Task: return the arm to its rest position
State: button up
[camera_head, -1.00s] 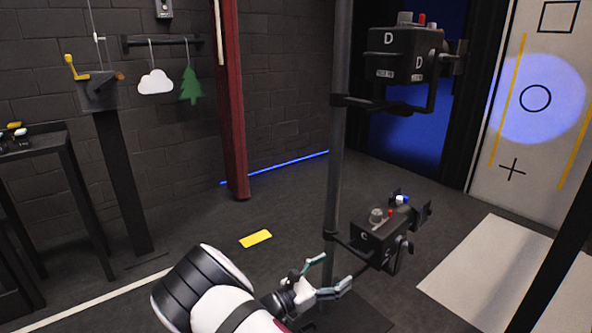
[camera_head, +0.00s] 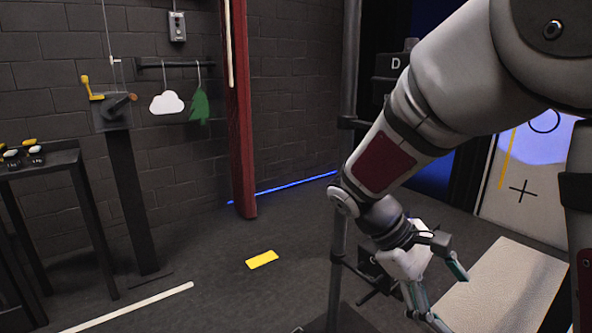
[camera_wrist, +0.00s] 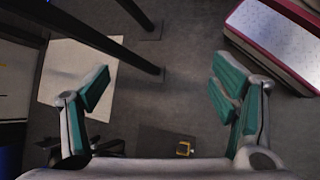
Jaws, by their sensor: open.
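My arm crosses the right half of the head view, running from the upper right down toward the lower middle. My gripper (camera_head: 441,294) hangs at its end, fingers pointing down and to the right, in front of the post with the boxes. In the wrist view my gripper (camera_wrist: 160,88) has its two green-padded fingers wide apart with nothing between them.
The dark post (camera_head: 342,200) stands close left of my gripper. A pale mat (camera_head: 505,285) lies at the right; it also shows in the wrist view (camera_wrist: 72,95). A lever stand (camera_head: 125,190) and a side table (camera_head: 45,160) are at the left. Floor around the yellow marker (camera_head: 262,259) is clear.

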jog(key=s+a+r+m+t+y, duration=0.1)
jog(key=s+a+r+m+y, duration=0.15)
jog(key=s, duration=0.55)
jog(key=s+a+r+m+t+y, duration=0.1)
jog(key=s+m+y, duration=0.15)
jog(key=s, duration=0.55)
jog(key=s+a+r+m+t+y, duration=0.1)
jog(key=s+a+m+y, duration=0.15)
jog(key=s, duration=0.55)
notch_tip(320, 180, up, 29)
jog(key=t+p, duration=0.4)
jog(key=p, duration=2.2)
jog(key=shift+w+d+f+y+p, duration=0.15)
jog(key=shift+d+y+p, duration=0.2)
jog(key=shift+d+p, duration=0.05)
jog(key=shift+d, duration=0.1)
